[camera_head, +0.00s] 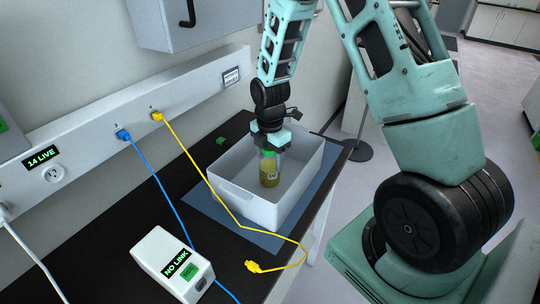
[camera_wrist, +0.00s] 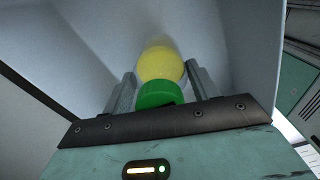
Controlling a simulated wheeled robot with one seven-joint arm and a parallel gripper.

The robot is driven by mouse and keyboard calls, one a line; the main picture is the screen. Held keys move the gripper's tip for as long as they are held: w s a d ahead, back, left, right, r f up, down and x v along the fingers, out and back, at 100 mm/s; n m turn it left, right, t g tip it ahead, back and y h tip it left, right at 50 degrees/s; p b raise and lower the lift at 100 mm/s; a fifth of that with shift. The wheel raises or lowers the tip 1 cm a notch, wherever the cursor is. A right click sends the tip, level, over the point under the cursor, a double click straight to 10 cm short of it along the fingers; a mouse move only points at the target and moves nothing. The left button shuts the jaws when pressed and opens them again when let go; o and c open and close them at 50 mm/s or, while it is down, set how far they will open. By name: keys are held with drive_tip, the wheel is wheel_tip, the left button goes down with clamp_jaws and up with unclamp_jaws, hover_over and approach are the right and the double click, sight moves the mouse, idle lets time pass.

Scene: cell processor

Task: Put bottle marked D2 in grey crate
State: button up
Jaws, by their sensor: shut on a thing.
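The bottle marked D2 (camera_head: 269,169) has a green cap and yellow contents, and it is upright inside the grey crate (camera_head: 257,210). My gripper (camera_head: 269,146) reaches down from above and is shut on the bottle near its green cap. In the wrist view the bottle (camera_wrist: 161,64) shows between the two fingers of my gripper (camera_wrist: 155,88), with the crate's pale inner walls around it. I cannot tell whether the bottle's base touches the crate floor.
The crate stands on a blue mat (camera_head: 200,205) on the black table (camera_head: 110,237). A white box reading NO LINK (camera_head: 172,264) and a blue cable (camera_head: 165,192) lie at the front left.

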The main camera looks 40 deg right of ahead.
drive_tip(key=shift+f, duration=0.15)
drive_tip(key=shift+f, duration=0.2)
drive_tip(key=o, duration=1.4)
